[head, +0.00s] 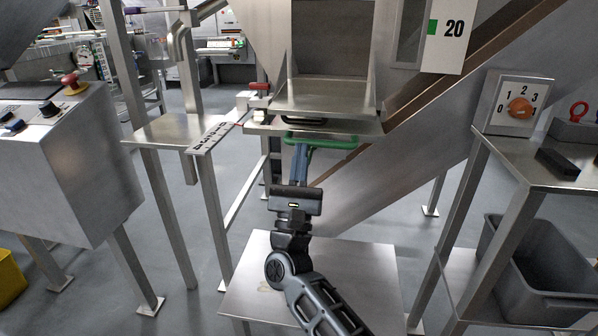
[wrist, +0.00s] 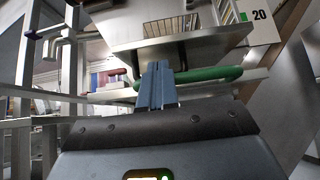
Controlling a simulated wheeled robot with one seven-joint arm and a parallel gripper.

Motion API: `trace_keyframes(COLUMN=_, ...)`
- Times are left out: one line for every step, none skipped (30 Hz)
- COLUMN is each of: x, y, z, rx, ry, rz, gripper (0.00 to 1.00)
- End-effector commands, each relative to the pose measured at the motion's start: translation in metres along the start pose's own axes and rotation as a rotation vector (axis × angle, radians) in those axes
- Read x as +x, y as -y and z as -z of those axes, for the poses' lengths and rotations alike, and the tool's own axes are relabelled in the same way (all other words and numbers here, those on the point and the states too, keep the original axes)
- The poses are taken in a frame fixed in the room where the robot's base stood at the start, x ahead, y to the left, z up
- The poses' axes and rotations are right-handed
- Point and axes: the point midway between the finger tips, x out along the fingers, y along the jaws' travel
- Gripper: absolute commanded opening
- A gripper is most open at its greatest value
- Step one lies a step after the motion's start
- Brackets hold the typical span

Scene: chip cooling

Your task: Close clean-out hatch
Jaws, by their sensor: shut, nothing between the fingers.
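A steel chute with a dark rectangular opening (head: 331,40) stands at the centre of the head view. A flat steel plate (head: 365,128), which looks like the hatch, sticks out below it. A green bar handle (head: 335,143) runs along the plate's front underside. It also shows in the wrist view (wrist: 215,74). My gripper (head: 300,152) is shut and empty, with its blue-grey fingers pointing up at the handle's left part. In the wrist view the fingertips (wrist: 155,72) overlap the handle; I cannot tell whether they touch it. The fingers hide part of the handle.
A steel platform (head: 355,280) lies below my arm. A control box (head: 62,160) with a red button stands at the left. A right-hand stand (head: 535,165) carries an orange dial (head: 520,108) and, lower, a grey bin (head: 530,285). A slanted steel chute (head: 400,165) runs behind the handle.

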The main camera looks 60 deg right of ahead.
Motion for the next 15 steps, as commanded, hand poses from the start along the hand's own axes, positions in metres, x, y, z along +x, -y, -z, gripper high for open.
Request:
trace_keyframes(x=0.011, y=0.001, z=-0.001, rx=-0.001, ry=0.002, rz=0.003, gripper=0.0)
trace_keyframes(x=0.016, y=0.001, z=-0.001, rx=-0.001, ry=0.002, rz=0.003, gripper=0.0)
trace_keyframes(x=0.022, y=0.0, z=-0.001, rx=-0.001, ry=0.002, rz=0.002, gripper=0.0)
trace_keyframes(x=0.026, y=0.001, z=-0.001, rx=0.0, ry=0.002, rz=0.002, gripper=0.0)
trace_keyframes(x=0.03, y=0.001, z=-0.001, rx=0.0, ry=0.001, rz=0.002, gripper=0.0)
trace_keyframes(x=0.034, y=0.0, z=-0.001, rx=0.0, ry=0.001, rz=0.002, gripper=0.0)
trace_keyframes(x=0.037, y=0.0, z=-0.001, rx=0.0, ry=0.001, rz=0.002, gripper=0.0)
trace_keyframes(x=0.04, y=0.0, z=-0.001, rx=0.0, ry=0.001, rz=0.002, gripper=0.0)
trace_keyframes(x=0.043, y=0.0, z=0.0, rx=-0.001, ry=0.001, rz=0.002, gripper=0.0)
trace_keyframes(x=0.044, y=0.0, z=0.0, rx=-0.001, ry=0.0, rz=0.001, gripper=0.0)
trace_keyframes(x=0.045, y=0.0, z=0.0, rx=-0.001, ry=0.0, rz=0.0, gripper=0.0)
trace_keyframes(x=0.046, y=0.0, z=0.0, rx=-0.001, ry=-0.001, rz=-0.001, gripper=0.0)
trace_keyframes(x=0.047, y=0.0, z=0.0, rx=-0.001, ry=-0.001, rz=-0.001, gripper=0.0)
trace_keyframes(x=0.047, y=0.0, z=0.0, rx=-0.001, ry=-0.001, rz=-0.001, gripper=0.0)
trace_keyframes(x=0.048, y=0.0, z=0.0, rx=-0.001, ry=-0.001, rz=-0.001, gripper=0.0)
